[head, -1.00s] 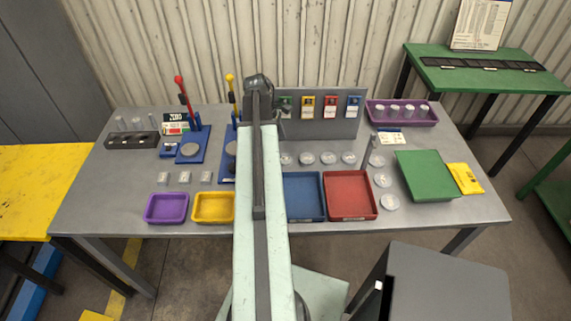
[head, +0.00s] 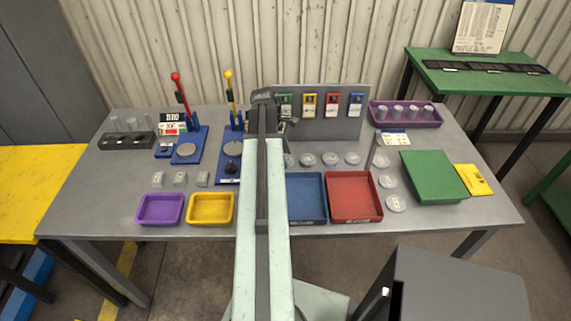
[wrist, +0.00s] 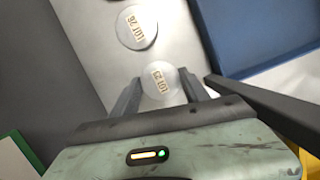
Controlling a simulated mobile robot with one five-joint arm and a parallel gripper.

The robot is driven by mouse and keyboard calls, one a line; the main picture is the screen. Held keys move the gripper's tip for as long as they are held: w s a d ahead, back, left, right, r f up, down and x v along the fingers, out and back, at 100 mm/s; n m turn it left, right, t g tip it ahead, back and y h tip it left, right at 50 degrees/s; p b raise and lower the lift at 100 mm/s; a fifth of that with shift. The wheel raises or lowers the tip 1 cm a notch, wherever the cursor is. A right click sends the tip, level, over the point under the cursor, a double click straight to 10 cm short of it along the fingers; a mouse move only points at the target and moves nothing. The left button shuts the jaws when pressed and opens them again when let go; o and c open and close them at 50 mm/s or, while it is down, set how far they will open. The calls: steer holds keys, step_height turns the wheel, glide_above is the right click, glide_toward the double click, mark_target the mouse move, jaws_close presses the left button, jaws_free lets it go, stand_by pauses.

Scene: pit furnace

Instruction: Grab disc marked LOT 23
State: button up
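The disc marked LOT 23 (wrist: 160,82) is pale and round with a tan label. In the wrist view it lies on the grey tabletop between the tips of my gripper's two fingers (wrist: 161,84). The fingers are apart, one on each side of the disc, with narrow gaps that look free; I cannot tell whether either touches it. A second disc, marked LOT 26 (wrist: 137,27), lies just beyond. In the head view my arm hides most of the gripper, and the disc labels are too small to read.
Other pale discs (head: 330,159) lie in a row and in a column at the right. Blue (head: 306,205) and red (head: 352,204) trays stand in front of the row. A grey panel with coloured tags (head: 345,125) stands behind. Lever presses (head: 188,140) stand left.

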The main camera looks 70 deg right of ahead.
jaws_close()
